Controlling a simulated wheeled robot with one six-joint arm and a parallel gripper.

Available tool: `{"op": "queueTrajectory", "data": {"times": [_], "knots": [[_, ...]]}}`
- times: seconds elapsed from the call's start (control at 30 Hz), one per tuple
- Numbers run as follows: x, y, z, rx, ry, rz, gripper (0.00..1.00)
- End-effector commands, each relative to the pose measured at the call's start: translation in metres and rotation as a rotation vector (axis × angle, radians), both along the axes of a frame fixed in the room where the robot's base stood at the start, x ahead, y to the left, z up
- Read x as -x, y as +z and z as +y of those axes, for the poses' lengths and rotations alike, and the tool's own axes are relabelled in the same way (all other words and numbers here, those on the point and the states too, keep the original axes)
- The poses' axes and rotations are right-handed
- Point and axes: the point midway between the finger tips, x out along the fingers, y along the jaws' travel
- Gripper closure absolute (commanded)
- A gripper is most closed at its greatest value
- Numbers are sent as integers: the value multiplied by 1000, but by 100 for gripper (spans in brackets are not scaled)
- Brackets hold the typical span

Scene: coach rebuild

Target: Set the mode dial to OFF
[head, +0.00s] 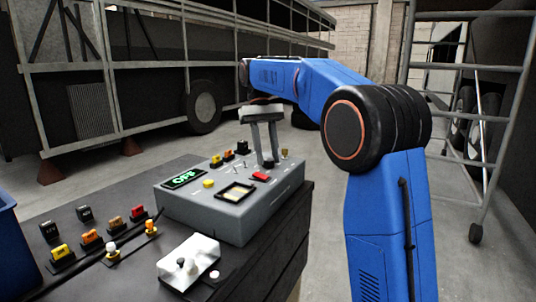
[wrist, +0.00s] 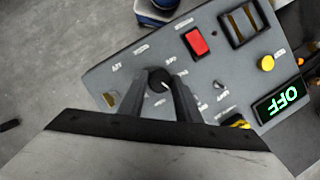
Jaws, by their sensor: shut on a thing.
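The mode dial (wrist: 160,80) is a round black knob with a white pointer mark, on the sloped top of the grey control box (head: 222,212). My gripper (wrist: 158,92) is shut on the dial, with one finger on each side of it in the wrist view. The white mark points to the lower right in that view. The labels around the dial are too blurred to read surely. In the head view, my gripper (head: 267,158) reaches down to the box's far right part, and its fingers mostly hide the dial. The green display (head: 184,179) reads OFF.
Several coloured switches (head: 90,238) and a white box (head: 188,262) sit on the dark bench. A metal rack (head: 480,110) stands to the right.

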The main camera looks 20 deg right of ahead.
Motion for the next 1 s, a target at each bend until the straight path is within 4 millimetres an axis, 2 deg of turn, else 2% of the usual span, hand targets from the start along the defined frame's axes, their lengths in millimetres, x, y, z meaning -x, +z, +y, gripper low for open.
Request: {"op": "queueTrajectory", "data": {"times": [1.0], "knots": [[5,0,7,0,967,1,92]]}}
